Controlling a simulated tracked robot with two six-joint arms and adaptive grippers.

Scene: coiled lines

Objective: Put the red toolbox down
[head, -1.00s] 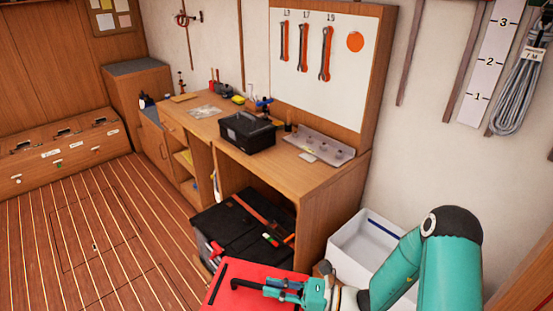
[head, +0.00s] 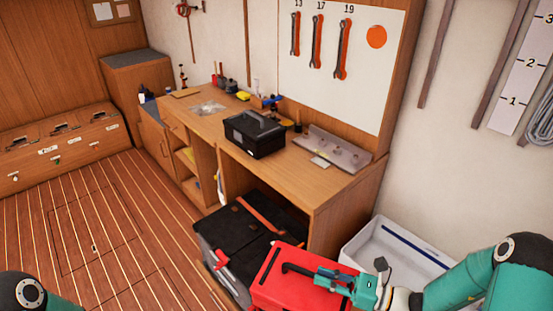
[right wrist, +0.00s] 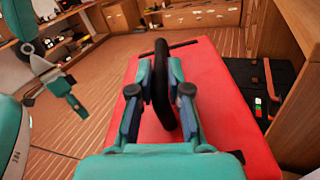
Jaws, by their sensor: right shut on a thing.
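The red toolbox (head: 275,289) is low in the middle of the head view, in front of the under-bench opening, and overlaps the black chest in the picture. My right gripper (head: 325,276) is shut on its black handle; in the right wrist view the handle (right wrist: 160,85) stands between both fingers, above the red lid (right wrist: 220,95). The toolbox's underside is hidden, so I cannot tell whether it touches anything. My left gripper (right wrist: 72,98) shows small at the left of the right wrist view, apart from the toolbox; its jaws are unclear.
The large black chest (head: 248,222) stands partly under the wooden workbench (head: 330,190). A white bin (head: 365,240) is right of the bench. The plank floor (head: 130,220) at left is clear.

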